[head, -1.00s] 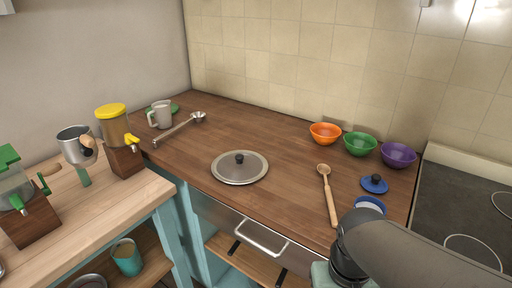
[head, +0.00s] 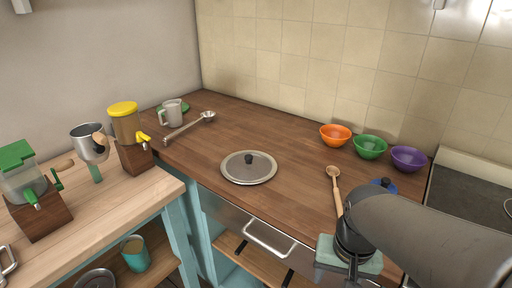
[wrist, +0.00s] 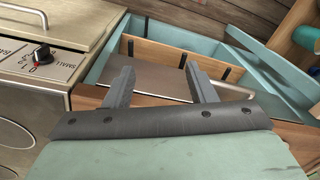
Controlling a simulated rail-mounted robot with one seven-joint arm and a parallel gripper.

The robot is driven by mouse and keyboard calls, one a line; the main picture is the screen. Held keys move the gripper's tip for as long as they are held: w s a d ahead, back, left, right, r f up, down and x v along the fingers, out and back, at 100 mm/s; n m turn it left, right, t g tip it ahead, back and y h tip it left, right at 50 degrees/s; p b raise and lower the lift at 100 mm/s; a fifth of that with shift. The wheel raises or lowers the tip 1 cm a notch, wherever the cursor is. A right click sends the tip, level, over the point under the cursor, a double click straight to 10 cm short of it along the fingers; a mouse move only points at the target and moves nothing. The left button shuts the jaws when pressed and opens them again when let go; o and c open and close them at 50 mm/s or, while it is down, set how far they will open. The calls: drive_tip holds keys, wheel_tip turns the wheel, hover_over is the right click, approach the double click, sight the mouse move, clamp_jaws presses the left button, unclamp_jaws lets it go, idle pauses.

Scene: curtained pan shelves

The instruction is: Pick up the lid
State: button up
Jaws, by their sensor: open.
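A round silver lid (head: 236,175) with a black knob lies flat on the wooden counter in the head view. A small blue lid (head: 391,187) with a dark knob is farther right, partly hidden behind my arm. My gripper, seen in the wrist view (wrist: 160,84), is open, with nothing between its two grey fingers. In the head view its pale green body is low at the counter's front edge, right of and nearer than the silver lid. Its fingers are not clear there. Neither lid is seen in the wrist view.
Orange (head: 335,135), green (head: 370,147) and purple (head: 408,158) bowls stand along the tiled wall. A wooden spoon (head: 335,180) lies between the silver lid and my arm. A ladle (head: 185,129) and mug (head: 172,112) are at the back left. A drawer handle (head: 268,240) juts out in front.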

drive_tip(key=w+a+r+m+t+y+p, duration=0.1)
drive_tip(key=w+a+r+m, duration=0.3)
drive_tip(key=w+m, duration=0.5)
drive_tip(key=w+a+r+m+t+p, duration=0.1)
drive_tip(key=w+a+r+m, duration=0.35)
drive_tip(key=w, duration=0.85)
drive_tip(key=w+a+r+m+y+p, duration=0.1)
drive_tip(key=w+a+r+m, duration=0.25)
drive_tip(key=w+m, duration=0.6)
drive_tip(key=m+t+p, duration=0.1)
drive_tip(key=m+p, duration=0.2)
drive_tip(key=m, duration=0.1)
hover_over(249, 156)
drive_tip(key=s+d, duration=0.1)
drive_tip(key=s, duration=0.2)
wheel_tip(249, 156, down, 10)
drive_tip(key=shift+r, duration=0.25)
drive_tip(key=shift+w+p+x, duration=0.2)
drive_tip(key=shift+p+x, duration=0.3)
drive_tip(key=shift+x, duration=0.8)
drive_tip(key=shift+w+p+x, duration=0.25)
drive_tip(key=shift+p+x, duration=0.2)
drive_tip(key=shift+x, duration=0.9)
drive_tip(key=shift+d+r, duration=0.15)
clamp_jaws()
